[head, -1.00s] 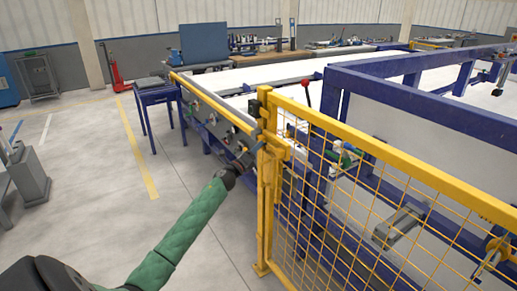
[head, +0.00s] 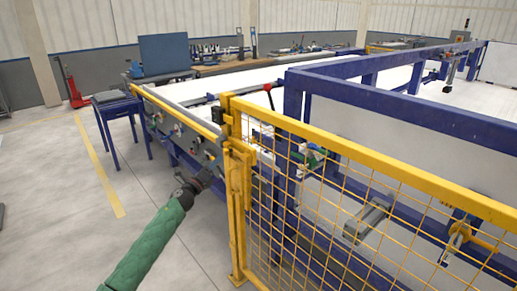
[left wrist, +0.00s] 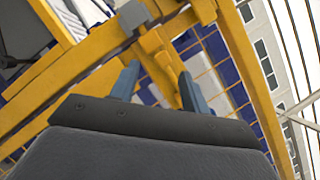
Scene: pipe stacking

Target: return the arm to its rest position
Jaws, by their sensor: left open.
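My left arm, in a green sleeve, reaches up from the bottom of the head view. Its gripper (head: 208,172) is beside the yellow fence post (head: 237,190), at the near end of the blue machine. In the left wrist view the two bluish fingers of the gripper (left wrist: 160,88) stand apart with nothing held between them. Yellow bars (left wrist: 95,50) of the fence fill the view close beyond the fingers. I cannot tell whether the fingers touch them. My right gripper is in neither view.
A yellow mesh fence (head: 350,190) runs along the right in front of the blue machine frame (head: 400,105). A small blue table (head: 118,106) stands at the back left. A red pallet jack (head: 75,90) is by the wall. The floor on the left is clear.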

